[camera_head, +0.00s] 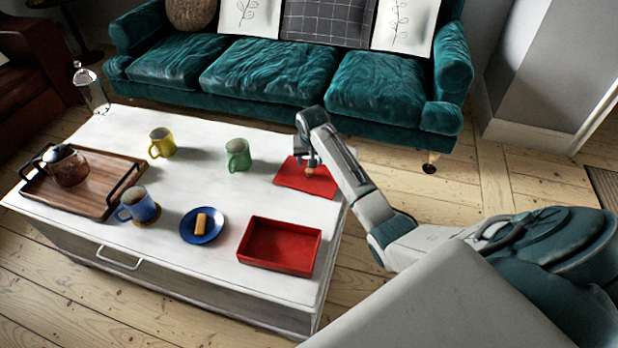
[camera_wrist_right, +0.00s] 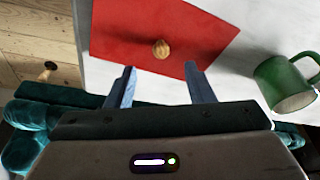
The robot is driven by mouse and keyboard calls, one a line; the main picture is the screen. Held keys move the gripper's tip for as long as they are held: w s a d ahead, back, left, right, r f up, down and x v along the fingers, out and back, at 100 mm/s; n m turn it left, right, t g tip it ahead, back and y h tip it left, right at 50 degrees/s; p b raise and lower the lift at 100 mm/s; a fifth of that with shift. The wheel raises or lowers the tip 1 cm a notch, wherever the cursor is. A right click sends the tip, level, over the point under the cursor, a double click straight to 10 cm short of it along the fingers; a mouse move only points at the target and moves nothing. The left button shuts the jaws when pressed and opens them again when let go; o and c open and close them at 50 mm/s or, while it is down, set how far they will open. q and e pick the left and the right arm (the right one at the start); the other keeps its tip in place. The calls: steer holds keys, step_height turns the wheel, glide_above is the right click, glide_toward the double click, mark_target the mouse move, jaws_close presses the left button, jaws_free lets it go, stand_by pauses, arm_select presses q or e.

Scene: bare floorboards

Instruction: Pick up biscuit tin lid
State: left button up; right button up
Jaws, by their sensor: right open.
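The biscuit tin lid (camera_head: 298,182) is a flat red panel lying on the white table's right side, near the sofa. It has a small round wooden knob, clear in the right wrist view (camera_wrist_right: 160,49). My right gripper (camera_head: 311,162) is over the lid, pointing down. In the right wrist view its two fingers (camera_wrist_right: 160,83) are open with nothing between them, and the knob lies just beyond the tips, roughly centred. The open red biscuit tin (camera_head: 279,246) stands apart from the lid, toward the table's near edge, and looks empty. My left gripper is not in view.
A green mug (camera_head: 238,155) is the nearest object left of the lid. A yellow mug (camera_head: 162,143), a blue mug (camera_head: 138,206), a blue saucer (camera_head: 190,238) with a biscuit, and a wooden tray (camera_head: 52,195) with a teapot are farther left. A teal sofa (camera_head: 290,75) stands behind the table.

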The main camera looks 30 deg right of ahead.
mark_target(309, 170)
steer(key=x, duration=0.3)
steer(key=shift+w+f, duration=0.1)
steer(key=shift+f, duration=0.2)
steer(key=b+x, duration=0.1)
steer(key=x, duration=0.2)
steer(key=shift+w+d+f, duration=0.1)
steer(key=shift+w+f, duration=0.25)
steer(key=shift+f, duration=0.2)
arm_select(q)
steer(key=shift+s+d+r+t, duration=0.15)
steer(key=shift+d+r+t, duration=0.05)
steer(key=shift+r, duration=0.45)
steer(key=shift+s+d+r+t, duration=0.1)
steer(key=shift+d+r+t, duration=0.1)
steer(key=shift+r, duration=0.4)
arm_select(e)
steer(key=shift+c, duration=0.2)
steer(key=shift+r, duration=0.1)
jaws_close()
